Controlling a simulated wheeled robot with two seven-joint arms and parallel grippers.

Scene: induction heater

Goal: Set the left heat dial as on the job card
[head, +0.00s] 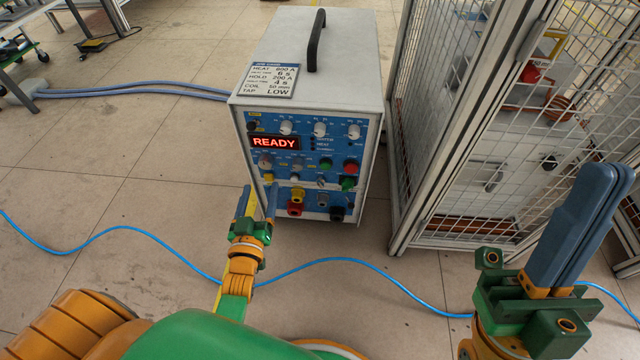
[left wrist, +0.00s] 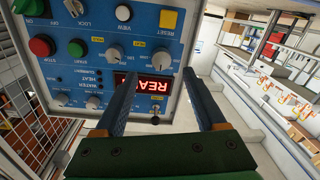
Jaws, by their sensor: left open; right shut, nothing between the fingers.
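The heater (head: 345,80) is a grey box with a blue front panel (head: 310,165) and a lit READY display (head: 274,142). Its top dial row has a left dial (head: 286,128), a middle dial (head: 320,130) and a right dial (head: 354,131). Dial settings are too small to read. The job card (head: 268,79) on top lists heat, hold, coil and tap LOW. My left gripper (head: 257,197) is open and empty before the panel's lower left. In the left wrist view its fingers (left wrist: 165,95) straddle the display, and one seems to hide the left dial. My right gripper (head: 585,225) is shut, empty, far right.
A wire-mesh cage (head: 470,130) stands close to the heater's right side. The panel carries a toggle switch (left wrist: 155,112), buttons and sockets. A blue cable (head: 330,262) crosses the floor in front.

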